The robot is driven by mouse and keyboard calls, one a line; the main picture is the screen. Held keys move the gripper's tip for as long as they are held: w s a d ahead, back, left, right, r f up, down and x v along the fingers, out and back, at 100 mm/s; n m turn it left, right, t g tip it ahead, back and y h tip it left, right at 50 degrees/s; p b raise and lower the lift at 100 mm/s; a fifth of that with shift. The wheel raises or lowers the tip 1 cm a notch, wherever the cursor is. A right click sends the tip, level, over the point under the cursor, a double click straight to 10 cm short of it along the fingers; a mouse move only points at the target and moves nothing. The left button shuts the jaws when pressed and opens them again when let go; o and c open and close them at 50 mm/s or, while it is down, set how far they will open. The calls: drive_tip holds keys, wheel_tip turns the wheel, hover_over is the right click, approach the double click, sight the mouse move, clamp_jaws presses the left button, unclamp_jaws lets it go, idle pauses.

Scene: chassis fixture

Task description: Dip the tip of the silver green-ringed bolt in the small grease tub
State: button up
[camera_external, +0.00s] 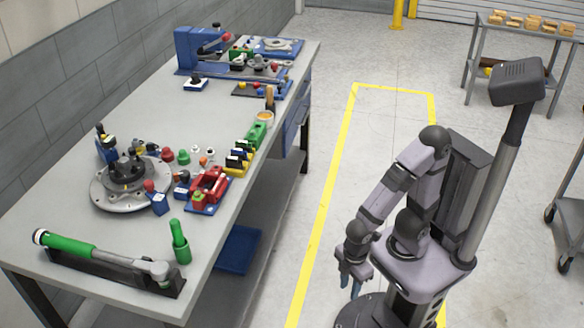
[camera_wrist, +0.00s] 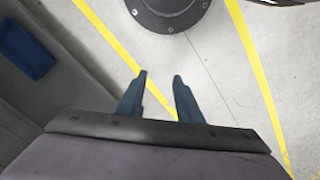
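My gripper (camera_external: 352,285) hangs low beside my base, off the right side of the workbench (camera_external: 95,185). In the wrist view my gripper (camera_wrist: 161,76) has two blue fingers apart with only floor between them. A small round tub with orange-yellow content (camera_external: 265,117) stands near the bench's right edge and looks like the grease tub. Several small bolt-like pieces with coloured parts stand mid-bench; the silver green-ringed bolt is too small to pick out among them. Neither bolt nor tub shows in the wrist view.
A round grey metal fixture (camera_external: 108,197) sits at the bench's left.

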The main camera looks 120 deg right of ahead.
drive_tip(key=s+d+r+m+g+y+p, duration=0.1)
drive_tip(key=s+d+r+m+p, duration=0.2)
drive_tip(key=r+p, duration=0.65)
drive_tip(key=s+d+r+m+g+p, duration=0.15)
drive_tip(key=d+r+p, duration=0.45)
drive_tip(key=p, duration=0.6)
drive_tip(key=w+d+r+m+y+p, duration=0.15)
drive_tip(key=d+r+m+p, duration=0.25)
drive_tip(key=d+r+p, duration=1.05)
drive_tip(key=w+d+r+n+h+p, duration=0.1)
drive_tip(key=w+d+r+n+p, duration=0.2)
drive_tip(key=d+n, duration=0.4)
drive_tip(key=w+d+r+n+t+h+p, duration=0.1)
drive_tip(key=w+d+r+n+h+p, duration=0.1)
drive_tip(key=d+n, duration=0.6)
drive_tip(key=w+d+r+n+t+h+p, duration=0.1)
drive_tip(key=w+d+r+n+h+p, duration=0.1)
drive_tip(key=d+n, duration=0.6)
wheel_tip(320, 180, up, 3)
drive_tip(key=shift+w+d+r+p, duration=0.1)
drive_tip(key=shift+w+d+p, duration=0.7)
drive_tip(key=shift+d+p, duration=0.3)
